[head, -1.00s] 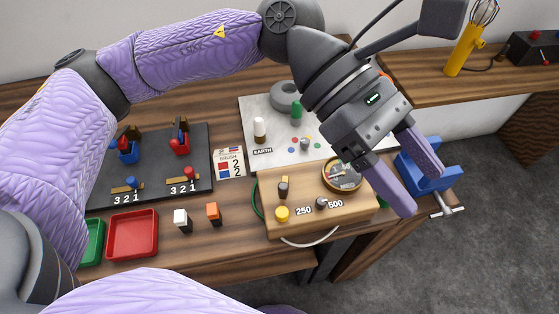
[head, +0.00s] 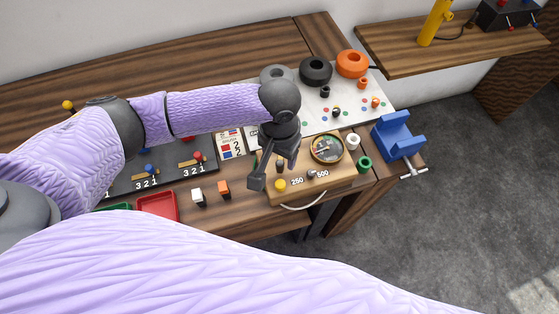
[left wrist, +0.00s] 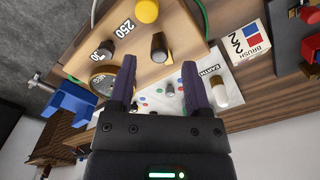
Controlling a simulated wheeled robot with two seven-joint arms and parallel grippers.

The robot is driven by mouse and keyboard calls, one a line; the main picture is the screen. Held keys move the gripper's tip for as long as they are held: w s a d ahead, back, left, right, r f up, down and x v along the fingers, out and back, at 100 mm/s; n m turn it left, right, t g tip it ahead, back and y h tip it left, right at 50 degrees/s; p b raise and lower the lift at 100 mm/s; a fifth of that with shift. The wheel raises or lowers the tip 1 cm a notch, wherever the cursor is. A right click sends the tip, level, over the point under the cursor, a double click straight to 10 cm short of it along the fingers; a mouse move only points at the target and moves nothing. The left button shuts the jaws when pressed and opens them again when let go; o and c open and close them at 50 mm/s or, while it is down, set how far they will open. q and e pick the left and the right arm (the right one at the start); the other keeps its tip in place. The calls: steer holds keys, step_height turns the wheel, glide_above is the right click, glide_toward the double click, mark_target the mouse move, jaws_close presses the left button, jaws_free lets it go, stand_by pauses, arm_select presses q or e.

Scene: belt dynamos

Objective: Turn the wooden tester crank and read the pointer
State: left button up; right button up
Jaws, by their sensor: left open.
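The wooden tester (head: 335,186) lies at the front of the bench with labels 250 and 500, a yellow knob (head: 281,185) and a round gauge (head: 327,149). The gauge's pointer is too small to read. A dark post (left wrist: 159,46) stands on the tester's top; I cannot tell whether it is the crank. My left gripper (head: 290,158) is above the tester's left part, pointing down. In the left wrist view my left gripper (left wrist: 158,64) is open and empty, with the post in line beyond its fingertips. My right gripper is out of view.
A blue vise (head: 398,138) is at the bench's right end. A white board (head: 385,118) with dark and orange rings is behind the tester.

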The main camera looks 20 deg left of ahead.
mark_target(280, 163)
arm_select(q)
step_height(280, 163, down, 4)
steer(key=shift+r+b, duration=0.2)
steer(key=shift+b, duration=0.15)
steer(key=shift+c, duration=0.3)
steer(key=shift+r, duration=0.1)
jaws_close()
